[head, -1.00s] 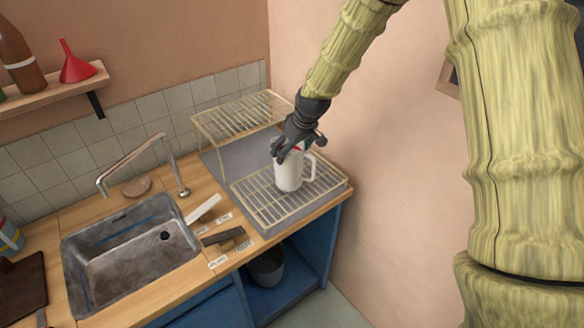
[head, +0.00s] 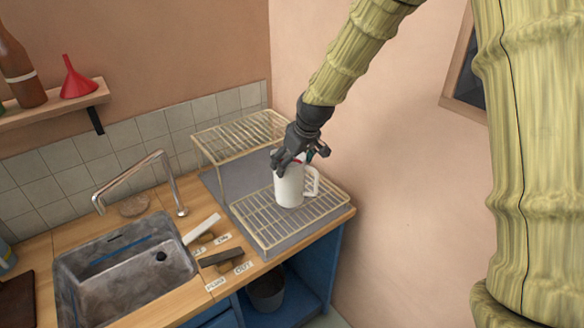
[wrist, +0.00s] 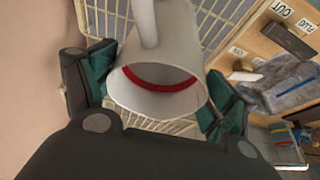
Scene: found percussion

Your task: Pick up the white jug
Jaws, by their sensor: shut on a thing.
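The white jug (head: 288,187) is upright over the lower wire shelf of the dish rack, with its handle on the right. In the wrist view the jug (wrist: 180,40) shows its open mouth, with a red band inside the rim. My gripper (head: 291,160) comes from above and is shut on the jug near its rim. In the wrist view its green-padded fingers stand on either side of the jug. I cannot tell whether the jug's base touches the wires.
The dish rack (head: 262,232) has a raised wire shelf (head: 240,133) behind the jug. The metal sink (head: 115,285) and tap (head: 168,180) are to the left. Labelled blocks (head: 222,257) lie between sink and rack. A pink wall (head: 390,200) is close on the right.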

